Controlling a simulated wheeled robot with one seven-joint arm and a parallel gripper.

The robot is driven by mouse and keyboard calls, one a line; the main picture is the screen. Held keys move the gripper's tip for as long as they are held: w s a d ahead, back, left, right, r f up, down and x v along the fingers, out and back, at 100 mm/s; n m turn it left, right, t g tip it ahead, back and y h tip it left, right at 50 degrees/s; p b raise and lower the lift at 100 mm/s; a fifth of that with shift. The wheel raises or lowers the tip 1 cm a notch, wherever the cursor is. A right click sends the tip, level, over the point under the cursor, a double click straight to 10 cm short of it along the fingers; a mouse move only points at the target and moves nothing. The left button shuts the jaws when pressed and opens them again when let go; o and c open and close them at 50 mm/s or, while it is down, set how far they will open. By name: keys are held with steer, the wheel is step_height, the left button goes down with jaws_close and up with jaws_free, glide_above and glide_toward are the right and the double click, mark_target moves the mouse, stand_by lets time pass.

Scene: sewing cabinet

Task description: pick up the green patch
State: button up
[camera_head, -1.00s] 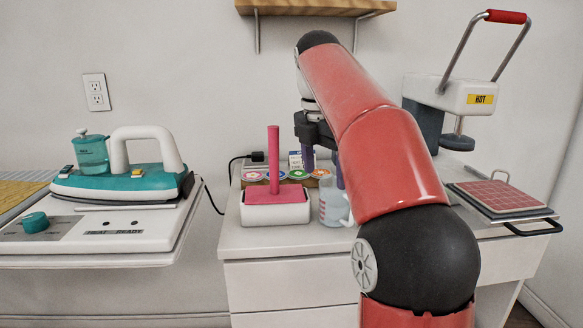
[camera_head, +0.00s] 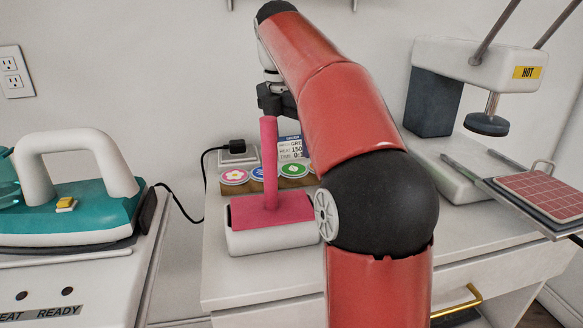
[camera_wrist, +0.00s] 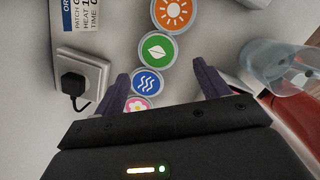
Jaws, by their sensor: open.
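The green patch (camera_head: 294,170) is a round disc with a white leaf and a pale rim, in the row of patches at the back of the white cabinet top. It also shows in the wrist view (camera_wrist: 157,49), between the orange and blue patches. My gripper (camera_wrist: 161,76) is open and empty, its two purple fingers apart. In the wrist view the green patch lies just beyond the gap between the fingertips, with the blue patch nearer. In the head view the fingers are hidden; the dark gripper body shows behind the pink handle.
Pink flower (camera_head: 235,177), blue (camera_head: 258,173) and orange (camera_wrist: 172,13) patches flank the green one. A pink-handled block (camera_head: 270,200) stands in front. A plug and socket (camera_wrist: 80,82), an order card (camera_head: 289,149) and a clear jug (camera_wrist: 280,68) are close by. A heat press (camera_head: 470,65) stands right.

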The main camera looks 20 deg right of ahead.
mark_target(293, 169)
steer(key=shift+w+d+f+b, duration=0.1)
steer(key=shift+d+f, duration=0.05)
steer(key=shift+f, duration=0.7)
steer(key=shift+w+d+f+b, duration=0.1)
steer(key=shift+d+f, duration=0.05)
steer(key=shift+f, duration=0.7)
steer(key=shift+w+d+f+b, duration=0.1)
steer(key=shift+d+f, duration=0.05)
steer(key=shift+f, duration=0.7)
steer(key=shift+f, duration=0.25)
steer(key=c, duration=1)
